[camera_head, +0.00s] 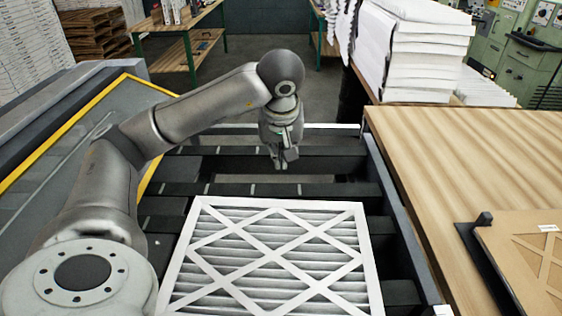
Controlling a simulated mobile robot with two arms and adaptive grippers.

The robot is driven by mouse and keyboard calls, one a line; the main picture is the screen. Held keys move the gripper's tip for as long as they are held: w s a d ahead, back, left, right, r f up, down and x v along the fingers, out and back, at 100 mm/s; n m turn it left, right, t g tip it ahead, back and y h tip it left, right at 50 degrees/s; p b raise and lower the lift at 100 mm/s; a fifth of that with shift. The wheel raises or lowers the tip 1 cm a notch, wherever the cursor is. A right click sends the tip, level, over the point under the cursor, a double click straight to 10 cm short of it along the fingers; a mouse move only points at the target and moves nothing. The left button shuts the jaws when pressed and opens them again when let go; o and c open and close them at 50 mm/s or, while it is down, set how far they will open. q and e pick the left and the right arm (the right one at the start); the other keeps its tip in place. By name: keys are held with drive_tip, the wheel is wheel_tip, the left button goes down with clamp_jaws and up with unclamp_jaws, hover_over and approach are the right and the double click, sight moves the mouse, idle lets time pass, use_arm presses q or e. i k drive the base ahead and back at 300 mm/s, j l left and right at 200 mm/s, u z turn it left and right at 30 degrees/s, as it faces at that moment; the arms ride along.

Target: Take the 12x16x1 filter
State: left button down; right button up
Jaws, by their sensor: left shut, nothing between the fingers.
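A pleated filter with a white frame and crossed white strips (274,262) lies flat on a dark slatted conveyor (175,190) in front of me. I cannot read a size on it. My left gripper (281,164) points down over the conveyor, beyond the filter's far edge and apart from it. It is shut and empty. Another flat piece, a brown framed panel with a small white label (535,250), lies at the right on the wooden table. Its label is too small to read. My right gripper is not in view.
A wooden table (440,150) runs along the right, its middle bare. A stack of white sheets (425,50) stands at its back. A yellow-edged panel (60,150) is at the left. A workbench (185,40) and pallets (95,35) stand behind.

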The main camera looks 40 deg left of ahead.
sight(232, 256)
drive_tip(key=k+l, duration=1.55)
drive_tip(key=l, duration=0.25)
